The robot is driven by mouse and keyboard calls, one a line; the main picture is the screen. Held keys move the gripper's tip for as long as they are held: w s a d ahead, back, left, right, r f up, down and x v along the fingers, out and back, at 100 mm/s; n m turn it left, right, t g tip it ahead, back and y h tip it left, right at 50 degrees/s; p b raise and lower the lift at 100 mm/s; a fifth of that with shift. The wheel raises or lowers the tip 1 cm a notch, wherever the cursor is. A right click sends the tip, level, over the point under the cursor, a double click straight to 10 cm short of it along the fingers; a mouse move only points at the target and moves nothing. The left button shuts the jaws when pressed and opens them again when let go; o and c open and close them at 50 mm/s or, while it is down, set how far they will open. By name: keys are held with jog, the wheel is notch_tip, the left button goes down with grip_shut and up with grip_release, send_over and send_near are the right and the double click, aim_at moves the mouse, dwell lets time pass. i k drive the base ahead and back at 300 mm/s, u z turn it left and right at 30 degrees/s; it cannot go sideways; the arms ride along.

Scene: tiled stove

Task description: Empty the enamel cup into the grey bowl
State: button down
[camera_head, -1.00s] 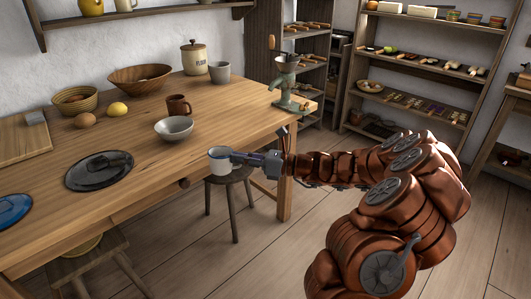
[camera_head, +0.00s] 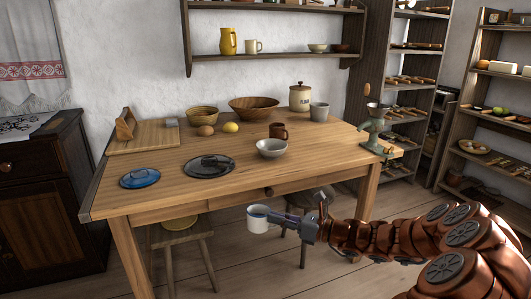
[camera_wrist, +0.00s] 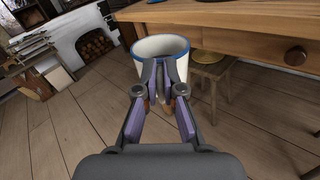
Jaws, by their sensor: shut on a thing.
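The enamel cup (camera_head: 257,219) is white with a blue rim and stands upright, held in front of the table's front edge and below the level of its top. My gripper (camera_head: 283,219) is shut on the cup from its right side. The wrist view shows the cup (camera_wrist: 160,52) close ahead, with the fingers of my gripper (camera_wrist: 163,85) at its near wall. The contents of the cup cannot be made out clearly.
The wooden table (camera_head: 235,171) also holds a brown mug (camera_head: 278,130), a grey cup (camera_head: 319,111), a dark lid (camera_head: 209,165), a blue lid (camera_head: 139,178) and a green grinder (camera_head: 375,128). Stools (camera_head: 182,234) stand underneath. The tabletop left of the grey bowl is partly clear.

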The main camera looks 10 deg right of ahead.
aim_at(271, 148)
jog(key=u, duration=0.5)
jog(key=k, duration=0.65)
jog(key=u, duration=0.95)
jog(key=k, duration=0.6)
jog(key=u, duration=0.5)
jog(key=i, duration=1.45)
jog(key=z, duration=1)
jog(key=i, duration=0.45)
jog(key=z, duration=1.05)
jog(key=i, duration=1.05)
